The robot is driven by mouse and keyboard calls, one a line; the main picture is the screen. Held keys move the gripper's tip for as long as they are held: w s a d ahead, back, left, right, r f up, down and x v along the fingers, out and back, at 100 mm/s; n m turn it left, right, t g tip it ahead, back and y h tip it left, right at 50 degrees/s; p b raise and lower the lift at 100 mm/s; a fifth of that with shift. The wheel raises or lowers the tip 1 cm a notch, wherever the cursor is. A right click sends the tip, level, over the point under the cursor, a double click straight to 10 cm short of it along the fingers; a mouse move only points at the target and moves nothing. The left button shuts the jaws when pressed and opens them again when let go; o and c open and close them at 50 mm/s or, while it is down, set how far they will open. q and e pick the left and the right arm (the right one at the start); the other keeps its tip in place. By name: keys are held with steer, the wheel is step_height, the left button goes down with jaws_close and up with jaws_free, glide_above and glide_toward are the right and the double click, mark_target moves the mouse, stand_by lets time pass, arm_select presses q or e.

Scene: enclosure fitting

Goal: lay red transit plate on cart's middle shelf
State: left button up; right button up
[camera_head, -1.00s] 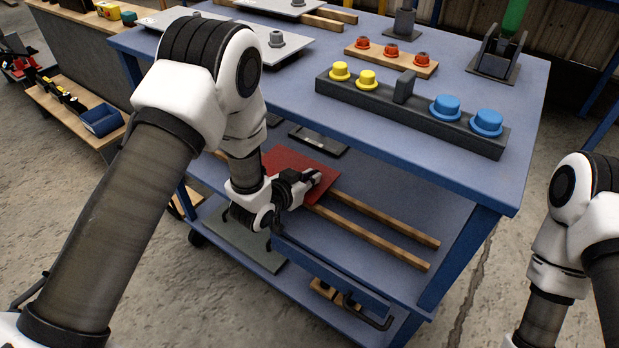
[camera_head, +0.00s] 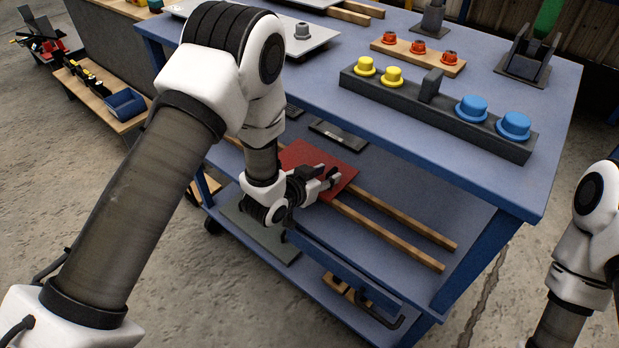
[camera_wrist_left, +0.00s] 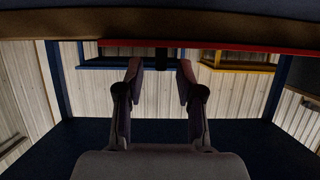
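The red transit plate (camera_head: 341,170) lies flat across two wooden rails on the cart's middle shelf (camera_head: 420,205), toward the left end. My left gripper (camera_head: 333,178) reaches in over the shelf at the plate's near side and hides part of it. In the left wrist view, its two fingers (camera_wrist_left: 160,75) stand apart with a gap between them. The plate shows there as a thin red edge (camera_wrist_left: 225,48), and a small dark piece (camera_wrist_left: 161,58) shows between the fingertips. My right arm is at the right edge of the head view; its gripper is out of frame.
The blue cart top (camera_head: 400,120) overhangs the shelf and carries a dark block with yellow and blue knobs (camera_head: 440,105). The bare rails (camera_head: 400,222) run right. A grey plate (camera_head: 262,235) lies on the lower shelf. A side bench (camera_head: 100,95) stands left.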

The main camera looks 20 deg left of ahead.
arm_select(q)
steer(key=p+v, duration=0.2)
steer(key=v, duration=0.9)
steer(key=s+a+f+n+g+y, duration=0.25)
steer(key=s+f+g, duration=0.35)
steer(key=s+f, duration=0.55)
steer(key=s+a+f+n+g+y, duration=0.1)
steer(key=s+f+g, duration=0.5)
steer(key=s, duration=0.8)
step_height(320, 180, down, 3)
steer(key=shift+s+a+f+n+g+y, duration=0.1)
steer(key=shift+s+a+n+g+y, duration=0.3)
steer(key=shift+a, duration=0.6)
